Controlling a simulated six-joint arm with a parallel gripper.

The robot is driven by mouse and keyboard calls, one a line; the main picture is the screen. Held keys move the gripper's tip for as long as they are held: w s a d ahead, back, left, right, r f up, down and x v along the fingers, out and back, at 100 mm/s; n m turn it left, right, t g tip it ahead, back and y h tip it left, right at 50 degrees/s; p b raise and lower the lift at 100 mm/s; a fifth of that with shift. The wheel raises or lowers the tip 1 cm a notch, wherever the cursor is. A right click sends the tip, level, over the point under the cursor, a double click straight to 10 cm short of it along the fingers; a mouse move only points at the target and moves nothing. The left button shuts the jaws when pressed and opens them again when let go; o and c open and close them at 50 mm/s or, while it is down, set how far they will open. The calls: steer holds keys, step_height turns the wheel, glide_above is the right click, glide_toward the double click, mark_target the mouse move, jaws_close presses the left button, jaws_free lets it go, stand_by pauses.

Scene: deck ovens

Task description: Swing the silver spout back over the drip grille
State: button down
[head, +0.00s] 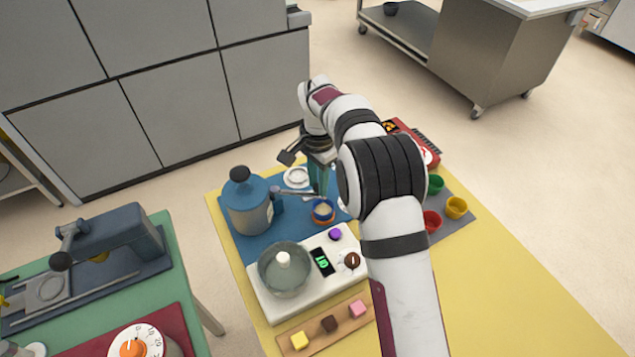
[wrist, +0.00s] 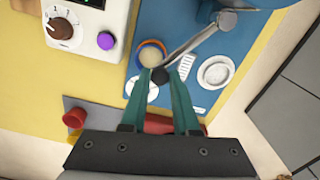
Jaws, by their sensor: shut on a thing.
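The silver spout (wrist: 195,38) reaches out from the blue dispenser (head: 248,205) and ends in a dark tip between my green fingers in the wrist view. My gripper (wrist: 160,80) is shut on this end of the spout. In the head view my gripper (head: 318,192) is partly hidden by my arm, and only a short piece of the spout (head: 290,193) shows. A blue-and-orange cup (wrist: 143,47) with pale contents stands beside the spout's end. A white slotted patch (wrist: 186,67), apparently the drip grille, lies on the blue mat to the right of the spout's tip.
A round white dish (wrist: 215,73) lies on the blue mat (head: 232,244). A white scale (head: 262,302) with a glass bowl stands in front. Colored cups (head: 456,208) are at right. A board (head: 300,348) with small blocks lies near the front. Yellow table at right is clear.

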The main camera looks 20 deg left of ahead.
steer(key=shift+w+a+n, duration=0.45)
steer(key=shift+w+n, duration=0.4)
steer(key=shift+n, duration=0.25)
steer(key=shift+w+a+n, duration=0.4)
steer(key=shift+w+n, duration=0.45)
steer(key=shift+n, duration=0.25)
steer(key=shift+w+a+n, duration=0.45)
steer(key=shift+w+n, duration=0.4)
steer(key=shift+n, duration=0.25)
steer(key=c, duration=0.7)
jaws_free()
steer(key=shift+o, duration=0.2)
